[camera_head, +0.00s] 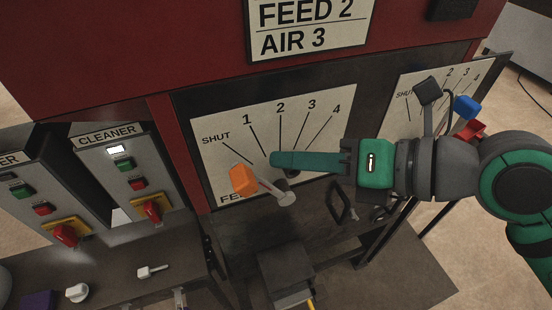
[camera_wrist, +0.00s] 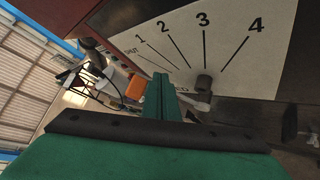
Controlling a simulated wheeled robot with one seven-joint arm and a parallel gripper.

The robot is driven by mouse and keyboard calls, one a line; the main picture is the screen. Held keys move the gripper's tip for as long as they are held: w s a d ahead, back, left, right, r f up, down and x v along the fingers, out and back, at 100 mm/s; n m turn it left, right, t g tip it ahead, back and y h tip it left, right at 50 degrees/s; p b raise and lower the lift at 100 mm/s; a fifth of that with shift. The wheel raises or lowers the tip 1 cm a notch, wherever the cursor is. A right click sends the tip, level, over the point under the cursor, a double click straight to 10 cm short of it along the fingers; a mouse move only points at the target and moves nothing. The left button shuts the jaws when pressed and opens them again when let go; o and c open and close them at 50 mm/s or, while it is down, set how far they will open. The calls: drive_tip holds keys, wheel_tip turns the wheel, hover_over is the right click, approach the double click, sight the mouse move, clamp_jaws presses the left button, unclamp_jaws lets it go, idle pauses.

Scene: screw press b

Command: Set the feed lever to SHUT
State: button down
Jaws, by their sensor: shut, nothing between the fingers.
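The feed lever has an orange knob (camera_head: 243,179) and a grey arm running to a round grey hub (camera_head: 285,193) in front of the white feed scale (camera_head: 320,108). The scale reads SHUT, 1, 2, 3, 4. The knob points left, near the SHUT end; perspective hides its exact setting. My gripper (camera_head: 275,160) is shut and empty, its green fingers just above and right of the knob. In the wrist view the fingers (camera_wrist: 160,90) appear between the orange knob (camera_wrist: 135,87) and the grey hub (camera_wrist: 203,85). I cannot tell whether they touch the lever.
A sign (camera_head: 310,27) above reads FEED 2, AIR 3. A second scale (camera_head: 397,108) at right has a dark knob (camera_head: 426,87) and a blue knob (camera_head: 466,107) close to my arm. Cleaner boxes (camera_head: 118,160) with buttons and red switches stand at left.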

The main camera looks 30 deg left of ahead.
drive_tip(key=shift+w+d+r, duration=0.2)
drive_tip(key=shift+w+d, duration=0.2)
drive_tip(key=shift+w, duration=0.1)
drive_tip(key=shift+w+d+r, duration=0.15)
drive_tip(key=shift+w+d, duration=0.2)
drive_tip(key=shift+w, duration=0.1)
drive_tip(key=shift+w+d+r, duration=0.25)
drive_tip(key=shift+w+d, duration=0.25)
drive_tip(key=shift+w, duration=0.15)
drive_tip(key=shift+w+d+r, duration=0.2)
drive_tip(key=shift+w+d, duration=0.25)
drive_tip(key=shift+w, duration=0.15)
drive_tip(key=shift+w+d+r, duration=0.25)
drive_tip(key=shift+w+d, duration=0.25)
drive_tip(key=shift+w, duration=0.15)
